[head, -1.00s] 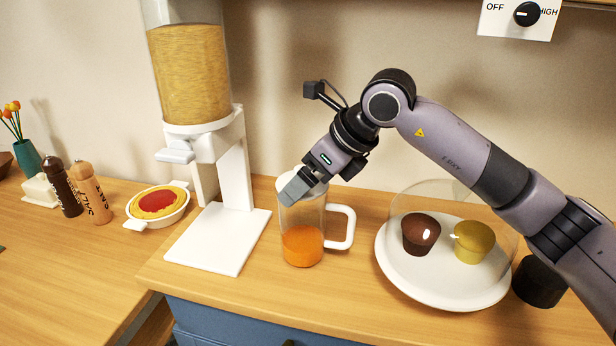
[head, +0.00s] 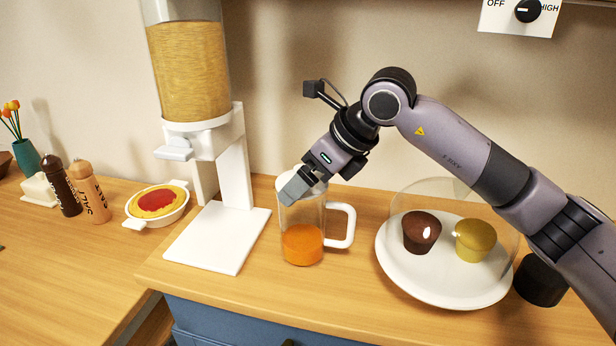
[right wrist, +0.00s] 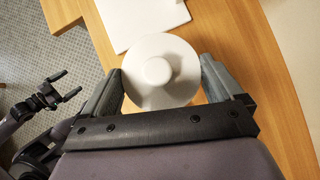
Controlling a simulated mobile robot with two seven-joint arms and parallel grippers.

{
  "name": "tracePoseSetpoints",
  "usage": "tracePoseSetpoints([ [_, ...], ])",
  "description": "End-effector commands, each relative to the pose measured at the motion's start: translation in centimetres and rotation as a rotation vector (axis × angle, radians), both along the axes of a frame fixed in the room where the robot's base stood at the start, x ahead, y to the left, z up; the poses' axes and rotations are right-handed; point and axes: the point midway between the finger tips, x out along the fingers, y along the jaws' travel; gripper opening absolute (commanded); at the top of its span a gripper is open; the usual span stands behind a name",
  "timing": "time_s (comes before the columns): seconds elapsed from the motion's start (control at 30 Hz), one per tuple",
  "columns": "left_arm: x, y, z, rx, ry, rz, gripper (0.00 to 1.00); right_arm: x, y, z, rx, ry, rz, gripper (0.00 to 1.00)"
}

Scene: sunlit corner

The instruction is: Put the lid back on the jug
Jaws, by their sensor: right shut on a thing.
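The clear jug (head: 303,245) stands upright on the counter with orange liquid in its lower part and a white handle on its right. The white round lid (right wrist: 178,64) with a central knob shows between my right gripper's fingers in the right wrist view. My right gripper (head: 294,190) is shut on the lid, at the jug's mouth. The fingers cover much of the lid in the head view, so I cannot tell if it touches the rim all round. My left gripper (right wrist: 67,83) shows small at the left of the right wrist view, its fingers apart and empty.
A white-based dispenser (head: 231,170) stands close left of the jug. A white plate (head: 440,292) with a brown and a yellow muffin under a clear dome is to the right. A pie dish (head: 157,206) and two bottles stand further left. Bare counter lies in front.

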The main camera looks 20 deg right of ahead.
Motion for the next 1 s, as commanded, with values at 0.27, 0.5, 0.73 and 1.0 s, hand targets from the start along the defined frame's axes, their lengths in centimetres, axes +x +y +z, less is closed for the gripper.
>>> tracePoseSetpoints([
  [0.27, 0.0, 0.0, -0.1, 0.0, 0.001, 0.0, 1.0, 0.0, 0.0, 0.0, 0.0, 0.0, -0.001, 0.64],
  [0.5, 0.0, 0.0, -0.1, 0.0, 0.001, 0.0, 1.0, 0.0, 0.0, 0.0, 0.0, 0.0, 0.0, 1.0],
  [0.73, 0.0, 0.0, -0.1, 0.0, 0.001, 0.0, 1.0, 0.0, 0.0, 0.0, -0.001, 0.001, 0.0, 1.0],
  [1.0, 0.0, 0.0, 0.7, 0.0, 0.001, 0.0, 1.0, 0.0, 0.0, 1.1, 0.0, 0.0, 0.0, 1.0],
])
